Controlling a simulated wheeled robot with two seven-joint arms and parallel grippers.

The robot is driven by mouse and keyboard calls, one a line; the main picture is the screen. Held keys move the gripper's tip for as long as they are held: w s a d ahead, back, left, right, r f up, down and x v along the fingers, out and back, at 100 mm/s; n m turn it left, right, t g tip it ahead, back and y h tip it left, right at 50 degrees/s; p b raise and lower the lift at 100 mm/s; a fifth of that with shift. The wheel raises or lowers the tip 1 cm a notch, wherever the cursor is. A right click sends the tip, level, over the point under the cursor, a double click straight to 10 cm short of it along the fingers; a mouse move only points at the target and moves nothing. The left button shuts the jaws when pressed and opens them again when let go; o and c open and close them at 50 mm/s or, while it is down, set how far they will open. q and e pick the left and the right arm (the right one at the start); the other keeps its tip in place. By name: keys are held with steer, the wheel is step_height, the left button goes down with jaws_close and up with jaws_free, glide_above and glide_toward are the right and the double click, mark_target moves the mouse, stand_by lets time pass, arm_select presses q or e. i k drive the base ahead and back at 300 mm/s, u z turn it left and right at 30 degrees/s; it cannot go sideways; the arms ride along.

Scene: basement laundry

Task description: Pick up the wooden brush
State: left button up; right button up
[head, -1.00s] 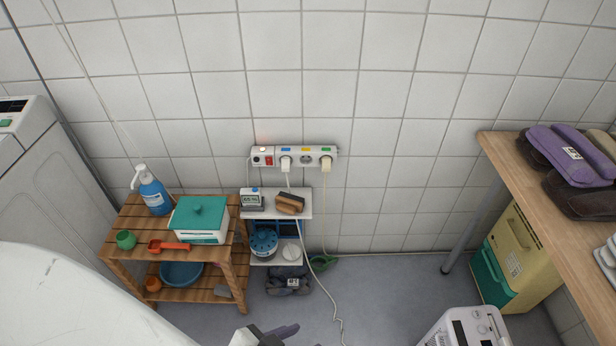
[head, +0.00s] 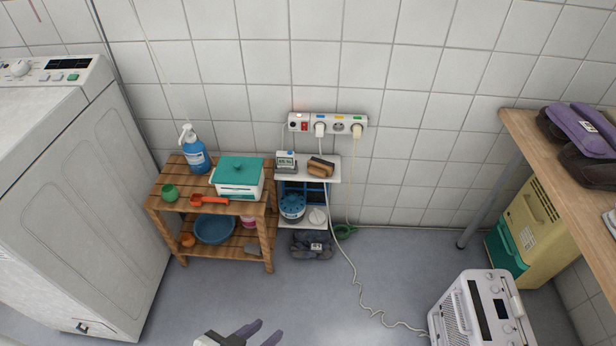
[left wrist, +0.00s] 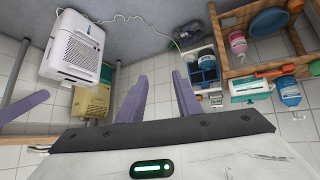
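The wooden brush (head: 320,167), brown with a dark part, lies on the top of a small white shelf (head: 332,177) by the wall, right of a small digital timer (head: 286,161). My left gripper (head: 262,333) shows at the bottom edge of the head view, well apart from the brush and nearer to me. In the left wrist view its two purple fingers (left wrist: 163,98) are spread with nothing between them. I cannot make out the brush clearly in that view.
A wooden rack (head: 159,207) with a spray bottle (head: 197,150) and teal-lidded box (head: 239,178) stands left of the shelf. A power strip (head: 328,124) is above, its cord trailing down to a white appliance (head: 482,309). A table (head: 545,150) is right. Floor in front is clear.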

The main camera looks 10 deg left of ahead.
mark_target(317, 167)
steer(key=u, duration=0.35)
steer(key=i, duration=0.5)
steer(key=k, duration=1.2)
steer(key=u, duration=0.75)
steer(key=i, duration=1.8)
steer(key=z, duration=0.3)
